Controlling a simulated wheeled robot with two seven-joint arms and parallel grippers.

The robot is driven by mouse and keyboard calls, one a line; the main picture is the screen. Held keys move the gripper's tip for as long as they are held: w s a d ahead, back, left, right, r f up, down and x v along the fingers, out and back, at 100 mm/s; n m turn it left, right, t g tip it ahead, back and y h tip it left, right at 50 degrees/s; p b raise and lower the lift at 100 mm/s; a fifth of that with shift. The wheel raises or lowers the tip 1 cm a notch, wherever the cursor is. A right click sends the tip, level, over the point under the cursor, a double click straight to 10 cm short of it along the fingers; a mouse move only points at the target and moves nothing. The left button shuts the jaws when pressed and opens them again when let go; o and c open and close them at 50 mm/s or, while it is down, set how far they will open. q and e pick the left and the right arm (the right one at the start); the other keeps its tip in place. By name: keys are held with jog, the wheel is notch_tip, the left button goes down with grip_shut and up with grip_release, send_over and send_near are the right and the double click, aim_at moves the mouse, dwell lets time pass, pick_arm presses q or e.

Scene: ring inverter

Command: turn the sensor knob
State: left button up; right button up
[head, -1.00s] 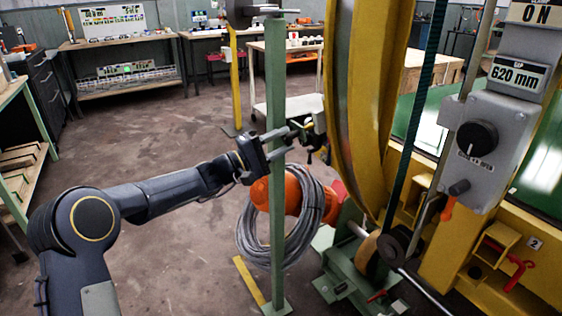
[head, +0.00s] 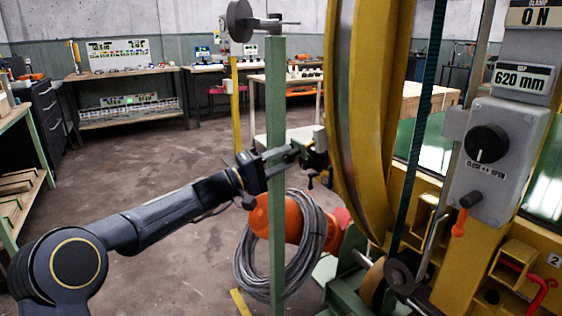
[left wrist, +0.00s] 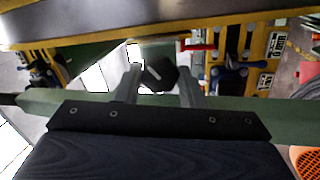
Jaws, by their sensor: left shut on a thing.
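The sensor knob (left wrist: 158,74) is black with a white pointer line and shows between the two fingers in the left wrist view. Its pointer slants in that view. My left gripper (left wrist: 159,84) is shut on it, one grey finger on each side. In the head view my left gripper (head: 292,154) reaches across the green post (head: 276,200), which hides part of it. The knob itself is too small and covered there to make out. My right gripper is in neither view.
A grey box with a black CLOSE–OPEN knob (head: 487,143) hangs at the right, under an ON plate and a 620 mm display (head: 523,78). A big yellow ring (head: 362,120) stands just right of the gripper. Open floor lies left.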

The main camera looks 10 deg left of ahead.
pick_arm(q)
jog(key=o, duration=1)
jog(key=v, duration=0.7)
jog(key=shift+s+a+f+p, duration=0.15)
jog(key=shift+s+a+p, duration=0.05)
jog(key=shift+a+p, duration=0.15)
jog(key=s+d+f+m+g+y, duration=0.1)
jog(key=s+f+m+g+y, duration=0.15)
jog(key=s, duration=0.55)
jog(key=s+d+f+m+g+y, duration=0.1)
jog(key=s+g, duration=0.2)
jog(key=s, duration=0.6)
jog(key=s+a+f+n+y, duration=0.1)
jog(key=s+a+f+y, duration=0.4)
jog(key=s+f, duration=0.45)
jog(key=s+a+f+y, duration=0.4)
jog(key=s+f+y, duration=0.15)
jog(key=s, duration=0.75)
jog(key=shift+g+h, duration=0.25)
jog(key=shift+h, duration=0.15)
notch_tip(320, 180, up, 34)
jog(key=p, duration=3.4)
jog(key=shift+s+a+f, duration=0.1)
jog(key=shift+s+a, duration=0.05)
jog(key=shift+a, duration=0.05)
